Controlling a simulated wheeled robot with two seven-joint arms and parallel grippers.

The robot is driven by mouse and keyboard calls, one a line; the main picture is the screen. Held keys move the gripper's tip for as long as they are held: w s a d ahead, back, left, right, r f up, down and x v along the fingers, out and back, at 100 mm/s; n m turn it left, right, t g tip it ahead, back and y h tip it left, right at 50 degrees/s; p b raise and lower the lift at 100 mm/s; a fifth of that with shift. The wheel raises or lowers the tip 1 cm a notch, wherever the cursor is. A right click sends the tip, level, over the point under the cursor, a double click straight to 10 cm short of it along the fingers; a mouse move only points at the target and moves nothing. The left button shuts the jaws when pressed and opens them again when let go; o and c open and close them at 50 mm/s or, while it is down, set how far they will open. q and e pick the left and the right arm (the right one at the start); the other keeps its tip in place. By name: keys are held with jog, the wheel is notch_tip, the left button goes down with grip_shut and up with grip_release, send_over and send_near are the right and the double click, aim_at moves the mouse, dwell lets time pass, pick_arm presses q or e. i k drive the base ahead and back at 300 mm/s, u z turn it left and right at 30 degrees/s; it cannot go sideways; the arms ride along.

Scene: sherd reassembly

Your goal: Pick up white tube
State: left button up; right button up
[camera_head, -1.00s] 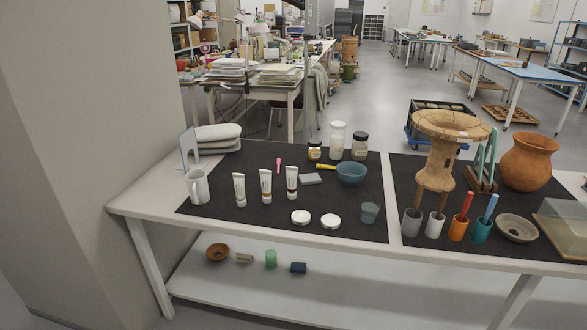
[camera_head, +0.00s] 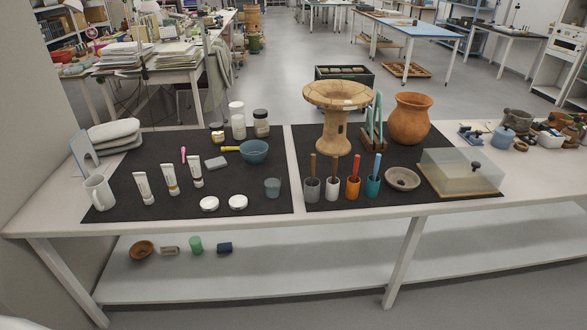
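Three white tubes stand upright on the left part of the black mat. The left tube (camera_head: 144,188) has a grey or plain label, the middle tube (camera_head: 170,180) has an orange-brown band, and the right tube (camera_head: 195,172) has a dark band. They stand close together in a slanting row, with small gaps. Their labels are too small to read. Neither of my grippers shows in the head view.
A white mug (camera_head: 98,193) stands left of the tubes. Two white lids (camera_head: 209,203) lie to their right, near a small glass cup (camera_head: 272,188). A pedestal vessel (camera_head: 333,128) and terracotta pot (camera_head: 409,118) stand farther right.

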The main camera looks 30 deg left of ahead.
aim_at(193, 161)
jog(key=z, duration=0.6)
jog(key=i, duration=1.9)
jog(key=u, duration=3.8)
jog(key=i, duration=0.55)
jog(key=z, duration=0.05)
